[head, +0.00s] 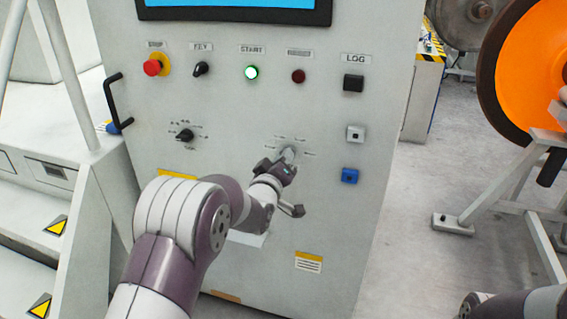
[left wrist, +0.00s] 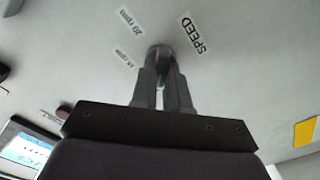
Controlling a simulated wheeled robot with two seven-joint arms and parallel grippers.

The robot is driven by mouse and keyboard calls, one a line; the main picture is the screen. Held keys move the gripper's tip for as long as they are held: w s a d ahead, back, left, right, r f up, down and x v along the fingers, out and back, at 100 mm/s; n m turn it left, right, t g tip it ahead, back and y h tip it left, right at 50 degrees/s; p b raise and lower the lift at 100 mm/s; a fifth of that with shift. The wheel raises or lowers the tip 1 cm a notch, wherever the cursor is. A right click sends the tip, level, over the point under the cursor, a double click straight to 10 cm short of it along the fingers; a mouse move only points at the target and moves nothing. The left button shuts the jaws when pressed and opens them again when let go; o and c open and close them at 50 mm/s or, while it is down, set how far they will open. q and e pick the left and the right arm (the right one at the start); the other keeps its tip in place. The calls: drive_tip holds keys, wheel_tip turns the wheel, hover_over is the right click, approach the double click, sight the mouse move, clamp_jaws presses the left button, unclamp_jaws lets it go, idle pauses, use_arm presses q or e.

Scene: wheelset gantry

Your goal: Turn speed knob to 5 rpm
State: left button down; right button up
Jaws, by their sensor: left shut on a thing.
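In the left wrist view the two fingers (left wrist: 162,88) hold the dark, rounded knob (left wrist: 160,51) from both sides. The SPEED label (left wrist: 192,34) lies beside it, with small rpm labels (left wrist: 129,22) around it. The knob's pointer is hidden by the fingers, so its setting cannot be read. My right gripper is out of view.
Above are a red stop button (head: 152,68), a key switch (head: 201,69), a lit green START button (head: 251,72) and a dark red lamp (head: 298,76). A black selector (head: 185,135) is left; black LOG (head: 353,83), white (head: 355,133) and blue (head: 350,176) buttons are right.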

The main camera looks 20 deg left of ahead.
use_arm(q)
drive_tip(key=n, duration=0.3)
drive_tip(key=n+b, duration=0.1)
drive_tip(key=n, duration=0.2)
drive_tip(key=n+b, duration=0.1)
drive_tip(key=n, duration=0.2)
drive_tip(key=shift+f, duration=0.25)
drive_tip(key=shift+n, duration=0.3)
drive_tip(key=shift+a, duration=0.1)
drive_tip(key=c, duration=1.1)
unclamp_jaws()
drive_tip(key=shift+s, duration=0.1)
drive_tip(key=s, duration=1.2)
drive_tip(key=shift+s+a+p, duration=0.2)
drive_tip(key=shift+s+p, duration=0.1)
drive_tip(key=shift+p, duration=0.1)
